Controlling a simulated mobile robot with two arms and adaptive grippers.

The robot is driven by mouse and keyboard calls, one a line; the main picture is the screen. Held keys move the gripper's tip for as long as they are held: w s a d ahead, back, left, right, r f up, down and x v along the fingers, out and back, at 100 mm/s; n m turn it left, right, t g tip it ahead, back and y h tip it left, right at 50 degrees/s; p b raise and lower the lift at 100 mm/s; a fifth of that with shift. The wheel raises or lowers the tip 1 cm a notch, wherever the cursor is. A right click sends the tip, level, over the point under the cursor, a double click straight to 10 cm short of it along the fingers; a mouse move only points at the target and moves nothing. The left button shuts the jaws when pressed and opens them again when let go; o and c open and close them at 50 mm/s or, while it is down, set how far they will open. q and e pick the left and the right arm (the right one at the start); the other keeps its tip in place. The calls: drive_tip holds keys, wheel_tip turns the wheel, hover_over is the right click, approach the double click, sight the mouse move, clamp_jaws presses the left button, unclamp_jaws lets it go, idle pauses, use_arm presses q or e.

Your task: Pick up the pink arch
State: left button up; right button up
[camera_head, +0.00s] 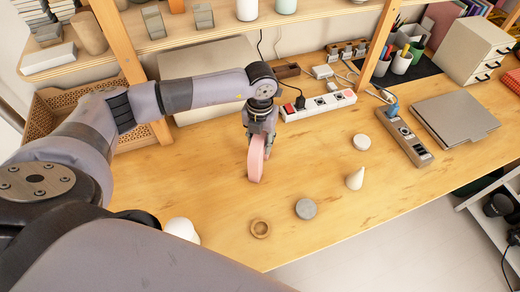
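The pink arch (255,162) is near the middle of the wooden table in the head view, standing on edge and seen nearly end-on. My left gripper (261,143) points down over it. Its fingers are at the upper part of the arch, one on each side. Whether they press on it is too small to tell. I cannot tell whether the arch's lower end touches the table. My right gripper is not in view.
A wooden ring (260,228), grey disc (306,208), white cone (355,179) and white disc (361,142) stand right of and in front of the arch. A power strip (318,106) lies behind. A brown strip (404,137) and grey laptop (455,118) are at right.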

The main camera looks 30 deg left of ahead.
use_arm(q)
clamp_jaws()
idle(0.4)
